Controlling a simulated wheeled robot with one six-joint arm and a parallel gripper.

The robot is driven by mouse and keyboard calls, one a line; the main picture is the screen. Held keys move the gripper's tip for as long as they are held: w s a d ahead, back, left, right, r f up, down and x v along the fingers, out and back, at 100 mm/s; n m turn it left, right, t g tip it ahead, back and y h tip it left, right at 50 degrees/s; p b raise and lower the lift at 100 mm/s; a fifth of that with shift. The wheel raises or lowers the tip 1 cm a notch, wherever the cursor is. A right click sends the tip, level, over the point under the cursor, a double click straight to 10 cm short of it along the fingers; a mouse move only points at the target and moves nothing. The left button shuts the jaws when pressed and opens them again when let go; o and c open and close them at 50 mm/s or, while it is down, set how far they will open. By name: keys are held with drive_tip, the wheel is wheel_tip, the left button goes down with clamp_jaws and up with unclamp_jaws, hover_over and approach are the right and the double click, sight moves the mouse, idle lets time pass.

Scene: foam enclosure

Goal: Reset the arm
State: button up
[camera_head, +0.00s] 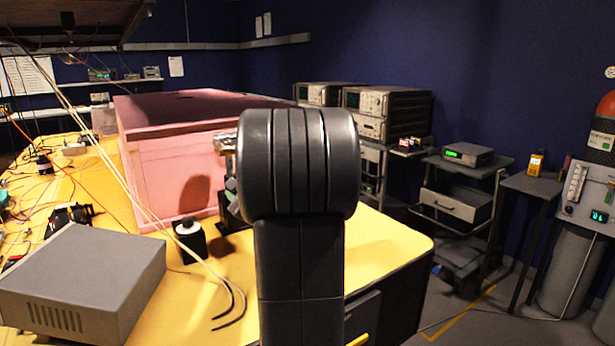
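My arm stands upright in the middle of the head view, a thick black link with a rounded joint on top. It covers part of the yellow table (385,248) and the right side of the pink foam enclosure (165,165). The enclosure is a large box with a darker top and a dark round patch on its front face. Small metallic and dark parts show just left of the arm's joint, in front of the enclosure; I cannot tell whether they belong to my gripper. My gripper's fingers cannot be made out.
A grey metal box (85,280) stands at the table's front left. Carts with instruments (385,105) stand behind right. A grey gas cylinder (570,255) is at far right. Floor between is open.

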drive_tip(key=m+p, duration=0.5)
drive_tip(key=p, duration=0.4)
drive_tip(key=shift+r, duration=0.15)
drive_tip(key=shift+m+p, duration=0.4)
drive_tip(key=shift+p, duration=0.2)
drive_tip(key=shift+s+d+f, duration=0.1)
drive_tip(key=shift+f, duration=0.1)
